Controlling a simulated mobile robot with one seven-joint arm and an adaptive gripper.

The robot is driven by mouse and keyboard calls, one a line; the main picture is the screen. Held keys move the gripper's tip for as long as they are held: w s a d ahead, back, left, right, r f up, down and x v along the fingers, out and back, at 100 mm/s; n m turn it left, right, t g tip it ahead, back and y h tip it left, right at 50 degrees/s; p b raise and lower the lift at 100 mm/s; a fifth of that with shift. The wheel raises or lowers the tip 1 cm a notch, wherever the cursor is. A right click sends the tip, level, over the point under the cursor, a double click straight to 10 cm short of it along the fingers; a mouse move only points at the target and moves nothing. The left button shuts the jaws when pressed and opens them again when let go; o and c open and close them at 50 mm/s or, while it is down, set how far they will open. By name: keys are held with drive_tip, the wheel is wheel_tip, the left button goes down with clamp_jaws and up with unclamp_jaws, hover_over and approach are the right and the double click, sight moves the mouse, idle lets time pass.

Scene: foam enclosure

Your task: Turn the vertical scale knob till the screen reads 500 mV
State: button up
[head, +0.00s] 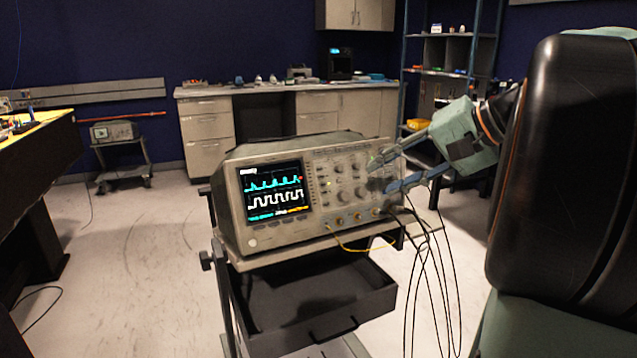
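The oscilloscope (238,180) sits on a cart, its front panel facing me. Its lit screen (275,192) shows a cyan trace above a white trace. The small text along the screen's bottom edge is too small to read. Several knobs (341,197) and buttons cover the panel right of the screen. I cannot tell which is the vertical scale knob. My gripper (383,174) is at the panel's right side, its two fingers spread apart and pointing at the panel. The fingers hide part of the right-hand controls. I cannot tell whether they touch a knob.
A yellow cable (362,250) and several dark cables (428,262) hang from the front connectors, below my gripper. The cart (222,275) has an open dark drawer (335,303) under the oscilloscope. A bench (40,140) stands left, cabinets (208,133) behind. The floor at left is mostly clear.

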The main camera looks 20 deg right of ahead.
drive_tip(key=shift+v, duration=1.2)
